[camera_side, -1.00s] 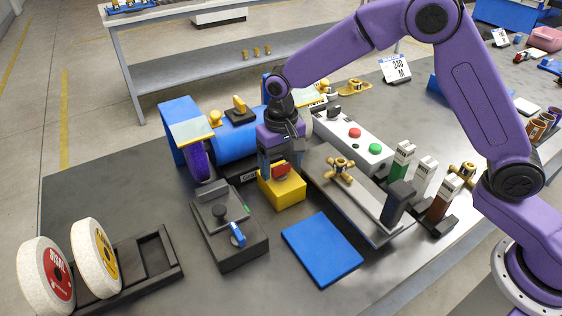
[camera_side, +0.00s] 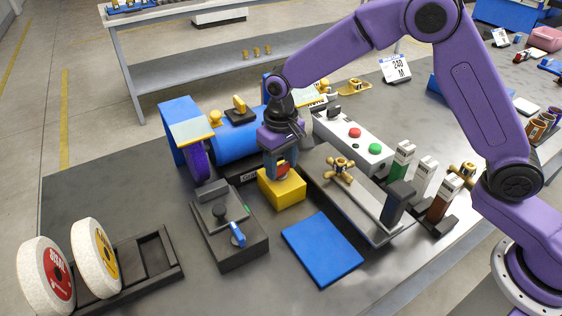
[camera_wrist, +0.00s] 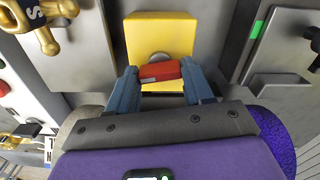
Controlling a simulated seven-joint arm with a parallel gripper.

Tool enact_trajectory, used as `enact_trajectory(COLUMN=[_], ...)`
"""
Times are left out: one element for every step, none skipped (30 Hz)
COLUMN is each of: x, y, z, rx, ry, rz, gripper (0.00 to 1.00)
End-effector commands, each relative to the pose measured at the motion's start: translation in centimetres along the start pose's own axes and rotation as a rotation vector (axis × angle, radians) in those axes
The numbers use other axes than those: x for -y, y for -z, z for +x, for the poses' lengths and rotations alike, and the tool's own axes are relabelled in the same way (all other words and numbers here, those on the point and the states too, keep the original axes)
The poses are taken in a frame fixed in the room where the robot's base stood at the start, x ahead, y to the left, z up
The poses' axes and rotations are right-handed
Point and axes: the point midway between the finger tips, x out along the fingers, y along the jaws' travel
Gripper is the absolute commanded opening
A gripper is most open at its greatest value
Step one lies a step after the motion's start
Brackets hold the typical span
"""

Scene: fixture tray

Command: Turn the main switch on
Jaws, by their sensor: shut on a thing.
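The main switch is a yellow box (camera_side: 283,191) with a red handle (camera_side: 283,169) on top, in the middle of the bench. In the wrist view the yellow box (camera_wrist: 160,32) lies straight ahead, with a round grey boss on its face and the red handle (camera_wrist: 160,72) in front of it. My gripper (camera_side: 281,172) is above the box, pointing down, with its fingers shut on the handle. In the wrist view my gripper (camera_wrist: 158,74) has one blue-grey finger at each end of the handle. The fingers partly hide the handle in the side view.
A dark grey box with a blue lever (camera_side: 237,234) stands to the left. A blue mat (camera_side: 322,248) lies in front. A metal plate with a brass valve (camera_side: 341,169) and a button box (camera_side: 352,141) are to the right. A blue grinder (camera_side: 226,143) stands behind.

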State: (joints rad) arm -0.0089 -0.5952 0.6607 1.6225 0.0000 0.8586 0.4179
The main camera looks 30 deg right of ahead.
Motion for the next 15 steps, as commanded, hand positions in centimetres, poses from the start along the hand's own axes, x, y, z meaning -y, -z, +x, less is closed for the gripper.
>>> enact_trajectory(x=[0.00, 0.01, 0.00, -0.02, -0.02, -0.02, 0.00, 0.01, 0.03, 0.03, 0.01, -0.01, -0.02, -0.02, -0.02], y=[-0.02, -0.02, -0.01, -0.01, 0.00, 0.01, 0.01, 0.00, 0.00, 0.01, 0.01, 0.02, 0.03, 0.03, 0.03], z=[-0.04, -0.04, -0.04, -0.04, -0.04, -0.05, -0.05, -0.05, -0.06, -0.06, -0.06, -0.07, -0.07, -0.07, -0.07], rx=[0.001, 0.001, 0.001, 0.001, 0.000, 0.000, 0.000, 0.000, 0.000, 0.000, 0.000, 0.000, 0.000, -0.001, -0.001], ry=[0.000, 0.000, 0.000, 0.000, 0.000, 0.000, 0.000, 0.000, 0.000, 0.000, 0.000, 0.000, 0.000, 0.000, 0.000], rz=[-0.040, -0.067, -0.103, -0.131, -0.159, -0.197, -0.226, -0.255, -0.293, -0.321, -0.349, -0.387, -0.415, -0.443, -0.482], gripper=[0.21, 0.21, 0.21, 0.21, 0.21, 0.21, 0.21, 0.21, 0.21, 0.21, 0.21, 0.21, 0.21, 0.21, 0.21])
